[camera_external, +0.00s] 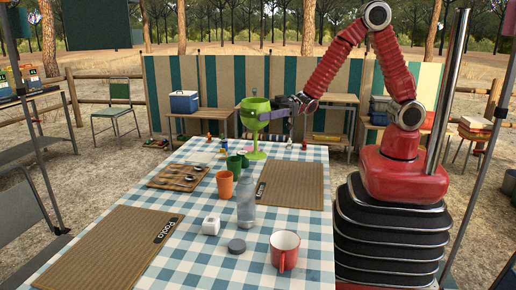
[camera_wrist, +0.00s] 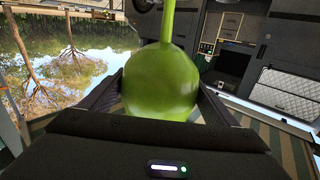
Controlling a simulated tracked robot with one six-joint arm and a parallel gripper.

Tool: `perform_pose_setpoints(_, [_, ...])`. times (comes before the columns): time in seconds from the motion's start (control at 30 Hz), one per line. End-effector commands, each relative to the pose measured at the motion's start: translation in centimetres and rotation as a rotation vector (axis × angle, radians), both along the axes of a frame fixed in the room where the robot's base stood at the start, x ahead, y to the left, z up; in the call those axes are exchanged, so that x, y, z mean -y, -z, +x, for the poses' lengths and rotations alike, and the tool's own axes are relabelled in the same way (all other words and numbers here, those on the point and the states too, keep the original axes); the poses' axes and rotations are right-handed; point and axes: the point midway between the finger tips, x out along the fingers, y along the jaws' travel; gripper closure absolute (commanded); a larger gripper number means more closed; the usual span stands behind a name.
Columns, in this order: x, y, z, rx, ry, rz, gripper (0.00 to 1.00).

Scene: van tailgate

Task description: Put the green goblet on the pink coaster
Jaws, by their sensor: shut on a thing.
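The green goblet (camera_external: 254,113) is upright at the far end of the checked table, its bowl between the fingers of my gripper (camera_external: 276,113). In the wrist view the goblet's bowl (camera_wrist: 160,80) fills the space between the two fingers of my gripper (camera_wrist: 160,98), with its stem pointing up in the picture. My gripper is shut on the bowl from the right side. The goblet's foot is at or just above the tabletop; I cannot tell whether it touches.
On the table (camera_external: 190,264) stand green cups (camera_external: 234,163), an orange cup (camera_external: 225,185), a clear bottle (camera_external: 246,203) and a red mug (camera_external: 284,250). A board with spoons (camera_external: 164,181) lies left. Woven mats (camera_external: 297,187) lie flat. Small figures stand near the far edge.

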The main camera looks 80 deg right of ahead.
Motion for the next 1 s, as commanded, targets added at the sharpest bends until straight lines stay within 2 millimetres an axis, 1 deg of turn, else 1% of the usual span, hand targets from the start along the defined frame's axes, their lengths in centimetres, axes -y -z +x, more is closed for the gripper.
perform_pose_setpoints(0.03, [1.8, 0.0, 1.2, 0.001, 0.035, 0.000, 0.43])
perform_pose_setpoints(0.17, [6.1, 0.0, 3.8, 0.001, 0.117, -0.001, 0.43])
perform_pose_setpoints(0.2, [7.4, 0.0, 4.5, 0.001, 0.142, -0.001, 0.43])
perform_pose_setpoints(0.37, [13.1, 0.0, 7.0, 0.001, 0.242, 0.000, 0.43])
perform_pose_setpoints(0.5, [18.2, 0.0, 8.8, 0.001, 0.328, 0.000, 0.43])
perform_pose_setpoints(0.67, [24.1, 0.0, 10.3, 0.001, 0.425, 0.001, 0.43])
perform_pose_setpoints(0.7, [25.7, 0.0, 10.5, 0.001, 0.449, 0.001, 0.43])
perform_pose_setpoints(0.77, [28.0, 0.1, 10.9, 0.000, 0.486, 0.001, 0.43])
perform_pose_setpoints(0.8, [29.4, 0.0, 11.1, 0.000, 0.509, 0.001, 0.43])
perform_pose_setpoints(0.87, [31.6, 0.0, 11.3, 0.001, 0.543, 0.002, 0.43])
perform_pose_setpoints(0.9, [33.0, 0.0, 11.4, 0.001, 0.564, 0.003, 0.43])
perform_pose_setpoints(1.0, [36.0, 0.0, 11.5, 0.002, 0.611, 0.003, 0.43])
